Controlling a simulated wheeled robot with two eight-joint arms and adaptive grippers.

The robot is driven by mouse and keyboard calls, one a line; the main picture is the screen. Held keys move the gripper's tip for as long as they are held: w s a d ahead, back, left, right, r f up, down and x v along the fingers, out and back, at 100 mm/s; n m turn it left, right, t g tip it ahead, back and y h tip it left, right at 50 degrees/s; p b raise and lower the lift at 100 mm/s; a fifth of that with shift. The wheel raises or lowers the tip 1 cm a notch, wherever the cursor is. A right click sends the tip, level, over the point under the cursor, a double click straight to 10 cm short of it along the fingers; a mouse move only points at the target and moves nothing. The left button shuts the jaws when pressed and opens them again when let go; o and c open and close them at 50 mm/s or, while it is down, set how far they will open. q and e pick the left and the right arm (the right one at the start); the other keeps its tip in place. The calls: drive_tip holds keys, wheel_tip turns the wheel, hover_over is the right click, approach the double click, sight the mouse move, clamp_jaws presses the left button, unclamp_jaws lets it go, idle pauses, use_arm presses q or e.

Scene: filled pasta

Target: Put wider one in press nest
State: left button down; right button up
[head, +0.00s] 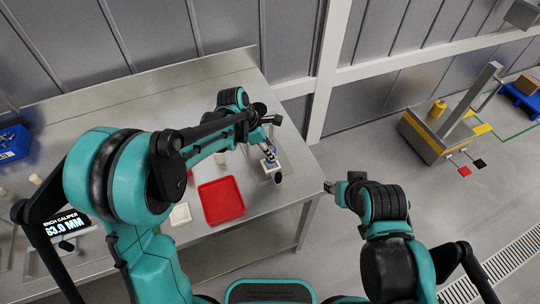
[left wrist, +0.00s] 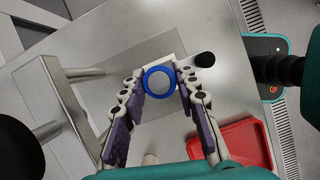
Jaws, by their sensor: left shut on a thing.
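My left gripper (head: 268,152) is over the far right end of the steel table. In the left wrist view its two fingers (left wrist: 160,88) are closed against the sides of a round piece (left wrist: 159,82) with a grey face and blue rim. A white block (left wrist: 178,64) with a black knob (left wrist: 204,60) lies right behind the piece; it may be the press nest. I cannot tell whether the piece is seated in it or above it. In the head view this spot is small and partly covered by the gripper. My right gripper (head: 331,187) is off the table's right edge, its fingers unclear.
A red tray (head: 222,201) lies left of the white block, with a pale square plate (head: 180,214) beside it. A metal frame (left wrist: 62,125) stands left of the fingers in the wrist view.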

use_arm(q)
drive_tip(key=shift+f+b, duration=0.3)
drive_tip(key=shift+f, duration=1.25)
drive_tip(key=c, duration=1.1)
unclamp_jaws()
drive_tip(key=shift+f, duration=0.15)
drive_tip(key=shift+c, duration=0.2)
drive_tip(key=shift+a+r, duration=0.1)
drive_tip(key=shift+r, duration=0.4)
drive_tip(key=p+v, duration=0.2)
drive_tip(key=v, duration=0.9)
drive_tip(key=shift+s+r+p, duration=0.2)
drive_tip(key=shift+r+p, duration=0.1)
drive_tip(key=shift+p, duration=0.05)
